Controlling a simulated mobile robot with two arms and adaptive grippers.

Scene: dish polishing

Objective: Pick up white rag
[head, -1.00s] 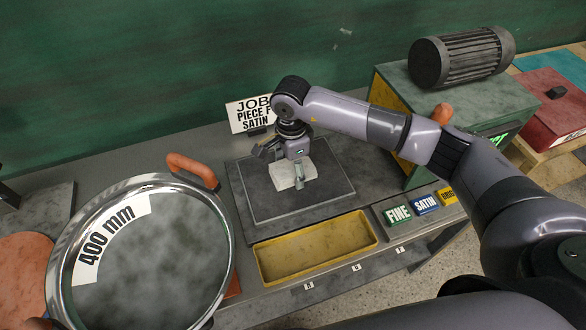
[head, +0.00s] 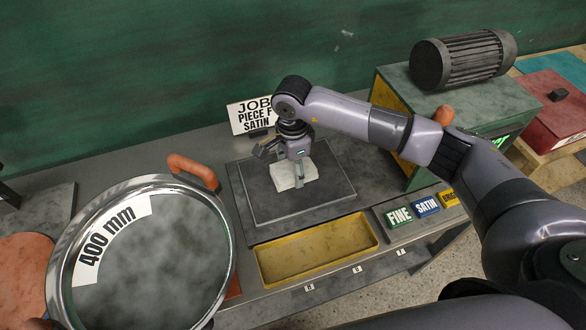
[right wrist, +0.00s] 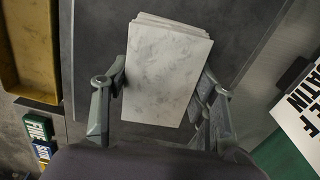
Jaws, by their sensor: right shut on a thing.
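The white rag (head: 286,181) is a folded, pale, faintly mottled stack on the dark square pad, and it also shows in the right wrist view (right wrist: 165,72). My right gripper (head: 287,171) is over it from above, with its fingers on opposite sides of the rag. In the right wrist view the fingers of my right gripper (right wrist: 164,74) press against the two side edges of the rag. It is shut on the rag, which appears still down at the pad. My left gripper is not in view.
The grey pad (head: 325,193) lies on the bench behind an empty yellow tray (head: 315,250). FINE (head: 399,215) and SATIN (head: 426,206) blocks sit to the right. A large round lid marked 400 mm (head: 150,260) fills the front left. A job sign (head: 252,115) stands behind the pad.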

